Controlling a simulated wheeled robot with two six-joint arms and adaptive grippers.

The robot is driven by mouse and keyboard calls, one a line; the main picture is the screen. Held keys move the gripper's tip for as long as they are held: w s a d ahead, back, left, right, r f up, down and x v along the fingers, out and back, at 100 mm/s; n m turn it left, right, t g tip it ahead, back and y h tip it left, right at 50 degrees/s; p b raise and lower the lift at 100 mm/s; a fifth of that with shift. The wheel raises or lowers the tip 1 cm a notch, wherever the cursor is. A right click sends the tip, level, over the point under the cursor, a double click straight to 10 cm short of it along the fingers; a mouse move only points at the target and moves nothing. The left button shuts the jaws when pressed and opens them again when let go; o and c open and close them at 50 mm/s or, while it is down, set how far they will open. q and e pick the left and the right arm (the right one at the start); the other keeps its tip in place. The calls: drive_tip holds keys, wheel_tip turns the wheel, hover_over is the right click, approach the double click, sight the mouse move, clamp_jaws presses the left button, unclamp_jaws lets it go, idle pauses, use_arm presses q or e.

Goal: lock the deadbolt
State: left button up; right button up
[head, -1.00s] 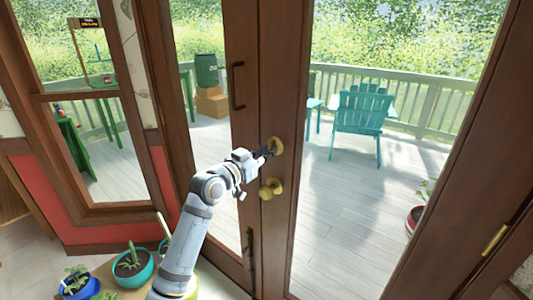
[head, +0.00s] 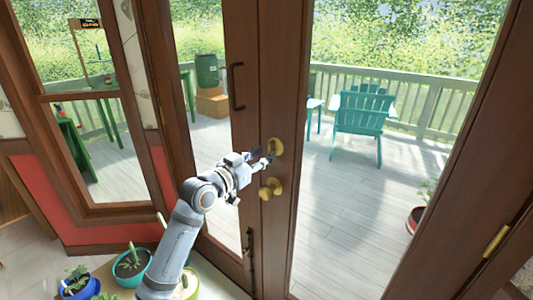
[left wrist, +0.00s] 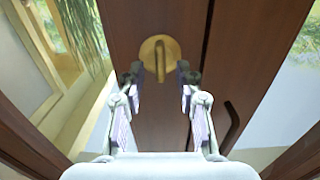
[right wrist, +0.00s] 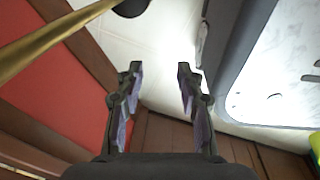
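The deadbolt (head: 276,147) is a round brass plate with a small thumb-turn, on the brown wooden door above a brass knob (head: 271,188). In the left wrist view the deadbolt plate (left wrist: 158,50) lies just beyond my left gripper. Its thumb-turn stands upright in that picture, centred between the fingers. My left gripper (head: 264,158) is open and empty, close in front of the deadbolt; its fingers (left wrist: 160,77) are apart on either side. Contact cannot be told. My right gripper (right wrist: 160,70) is open and empty, and out of the head view.
A dark pull handle (head: 237,86) is on the neighbouring door panel. Potted plants (head: 132,266) stand low at the left, beside my left arm. Beyond the glass is a deck with a teal chair (head: 360,115). The right wrist view shows a brass rod (right wrist: 45,45) and red wall.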

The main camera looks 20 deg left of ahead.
use_arm(q)
drive_tip(key=v, duration=0.5)
idle(0.3)
